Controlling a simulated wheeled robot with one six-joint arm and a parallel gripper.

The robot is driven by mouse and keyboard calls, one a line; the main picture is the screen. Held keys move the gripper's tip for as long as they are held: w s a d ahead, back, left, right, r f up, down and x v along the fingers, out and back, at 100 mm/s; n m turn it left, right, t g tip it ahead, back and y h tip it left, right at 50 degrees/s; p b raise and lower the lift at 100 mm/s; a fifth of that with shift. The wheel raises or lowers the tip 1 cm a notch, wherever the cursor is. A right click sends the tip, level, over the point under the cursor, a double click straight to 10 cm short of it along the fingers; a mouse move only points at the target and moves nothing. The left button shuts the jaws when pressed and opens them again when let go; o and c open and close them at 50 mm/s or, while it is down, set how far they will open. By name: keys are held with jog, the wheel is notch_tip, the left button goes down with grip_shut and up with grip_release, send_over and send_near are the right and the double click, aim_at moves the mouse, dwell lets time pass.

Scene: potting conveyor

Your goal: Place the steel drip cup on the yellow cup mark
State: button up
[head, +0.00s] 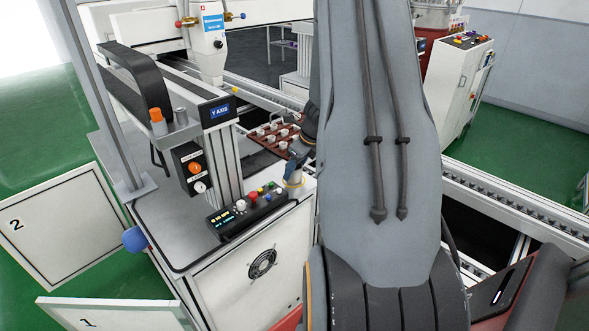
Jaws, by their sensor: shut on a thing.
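My gripper (297,162) shows small and dark blue beside my large grey arm, low over the right end of the white cabinet top. It is shut on a small pale metallic cup (294,177), which looks like the steel drip cup. A thin yellow-orange edge, perhaps the yellow cup mark (295,185), shows at the cup's base. I cannot tell whether the cup touches the surface or hangs just above it. My arm hides the area to the right.
A control box (247,207) with buttons lies on the cabinet top (165,225), left of my gripper. A brown tray (268,139) with several small pale pots stands behind. The Y AXIS post (222,150) rises to the left. Conveyor rails (510,207) run at right.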

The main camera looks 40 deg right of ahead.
jog(key=shift+f, duration=0.2)
jog(key=o, duration=1.1)
jog(key=shift+r, duration=0.1)
